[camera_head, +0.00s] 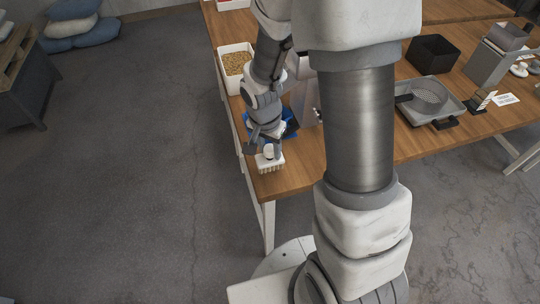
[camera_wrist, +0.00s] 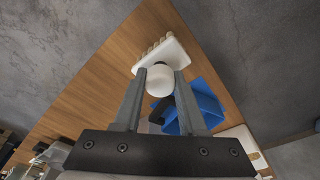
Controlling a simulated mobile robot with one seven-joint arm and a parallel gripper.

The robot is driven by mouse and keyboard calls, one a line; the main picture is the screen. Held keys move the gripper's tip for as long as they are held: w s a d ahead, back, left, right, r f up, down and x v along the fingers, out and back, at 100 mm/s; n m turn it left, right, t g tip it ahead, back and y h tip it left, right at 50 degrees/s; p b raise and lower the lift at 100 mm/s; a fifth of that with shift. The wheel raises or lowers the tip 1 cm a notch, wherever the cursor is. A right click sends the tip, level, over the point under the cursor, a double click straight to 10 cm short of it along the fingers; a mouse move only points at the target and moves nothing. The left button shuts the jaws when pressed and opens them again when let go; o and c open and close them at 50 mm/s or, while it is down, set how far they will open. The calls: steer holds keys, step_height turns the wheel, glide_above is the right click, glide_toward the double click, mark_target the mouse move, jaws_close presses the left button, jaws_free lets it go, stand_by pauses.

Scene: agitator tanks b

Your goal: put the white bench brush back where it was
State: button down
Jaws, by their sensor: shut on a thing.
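The white bench brush (camera_head: 269,165) is at the near left corner of the wooden table, bristles down, its round knob on top. In the wrist view the brush (camera_wrist: 163,52) shows its white body and bristles beyond the fingertips. My gripper (camera_head: 266,146) is directly above it, pointing down. In the wrist view my gripper (camera_wrist: 161,77) has its two fingers on either side of the white knob and is shut on it. Whether the bristles touch the table or sit just above it I cannot tell.
A blue object (camera_wrist: 205,105) lies close beside the brush. A white bin of grain (camera_head: 235,65) stands farther back on the table (camera_head: 300,181). A grey tray with a sieve (camera_head: 430,100) and a black box (camera_head: 433,54) are at the right. The table corner is close to the brush.

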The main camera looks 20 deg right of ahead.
mark_target(270, 157)
steer(key=shift+f, duration=1.6)
steer(key=shift+f, duration=0.1)
steer(key=shift+f+b, duration=0.15)
steer(key=shift+b, duration=0.2)
steer(key=shift+c, duration=2.3)
jaws_free()
